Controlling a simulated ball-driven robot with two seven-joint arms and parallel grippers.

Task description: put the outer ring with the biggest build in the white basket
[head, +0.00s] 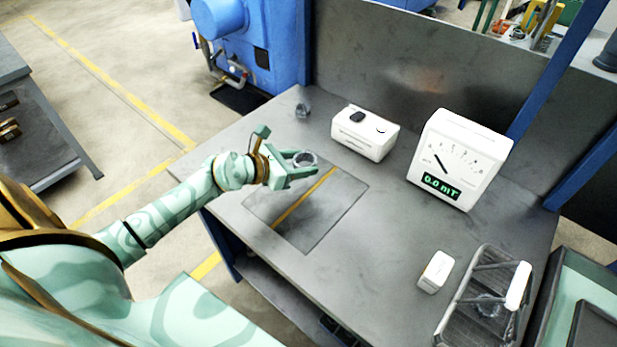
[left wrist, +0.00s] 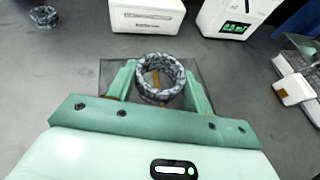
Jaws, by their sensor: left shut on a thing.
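My left gripper (head: 292,171) is shut on a grey, mottled outer ring (head: 304,159) and holds it over the far part of the marked panel. In the left wrist view the ring (left wrist: 160,96) sits between both fingers (left wrist: 160,82), its opening facing the camera. A second ring (head: 302,110) stands on the table at the far left; it also shows in the left wrist view (left wrist: 44,17). A wire basket (head: 462,312) with a white handle stands at the right front. A greyish ring-like thing (head: 488,305) shows inside it, partly behind the wires. My right gripper is not in view.
A white meter (head: 462,155) reading 0.0 mT and a white box (head: 365,134) with a black top piece stand at the back. A small white block (head: 436,272) stands beside the basket. The dark panel (head: 335,205) with a yellow stripe is clear. The table's middle is free.

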